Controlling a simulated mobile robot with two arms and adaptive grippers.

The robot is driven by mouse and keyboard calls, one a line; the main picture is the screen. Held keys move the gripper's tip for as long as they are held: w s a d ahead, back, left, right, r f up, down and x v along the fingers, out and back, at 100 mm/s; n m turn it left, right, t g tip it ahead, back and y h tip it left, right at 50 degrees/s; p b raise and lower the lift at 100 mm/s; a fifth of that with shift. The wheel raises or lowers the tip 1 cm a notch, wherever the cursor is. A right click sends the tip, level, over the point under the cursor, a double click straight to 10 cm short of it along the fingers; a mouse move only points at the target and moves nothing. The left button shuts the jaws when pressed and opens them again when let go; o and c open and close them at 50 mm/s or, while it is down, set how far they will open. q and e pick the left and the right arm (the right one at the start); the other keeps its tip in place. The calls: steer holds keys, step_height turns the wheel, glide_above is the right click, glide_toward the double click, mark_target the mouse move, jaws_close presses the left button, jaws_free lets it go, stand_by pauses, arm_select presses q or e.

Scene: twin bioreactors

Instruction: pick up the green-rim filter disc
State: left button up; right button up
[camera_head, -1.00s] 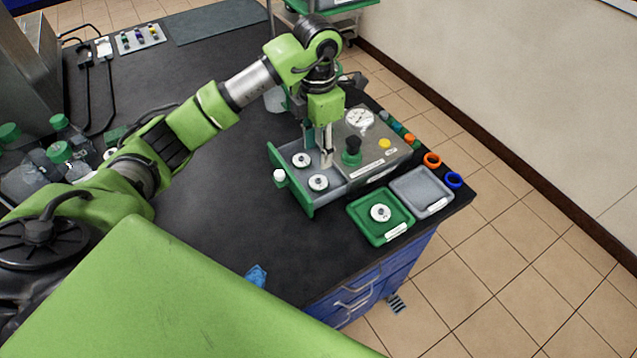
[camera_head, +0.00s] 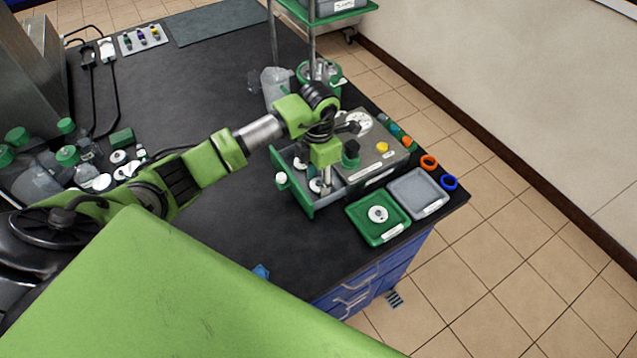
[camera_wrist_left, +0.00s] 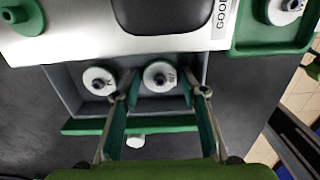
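My left gripper (camera_head: 325,188) points down into the open drawer (camera_head: 309,208) of the grey device. It is open in the left wrist view (camera_wrist_left: 159,84), with its fingers on either side of one white disc (camera_wrist_left: 160,77). A gap seems to show on both sides of that disc. A second white disc (camera_wrist_left: 99,80) lies beside it in the drawer, to the left in that view. Another white disc (camera_head: 378,214) lies on the green tray (camera_head: 366,234).
The grey device (camera_head: 374,160) has a green knob and a yellow button. A grey tray (camera_head: 417,188) is right of the green tray. An orange ring (camera_head: 429,162) and a blue ring (camera_head: 449,183) lie near the edge.

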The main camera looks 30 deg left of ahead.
arm_select(q)
steer(key=c, duration=0.5)
steer(key=shift+r, duration=0.15)
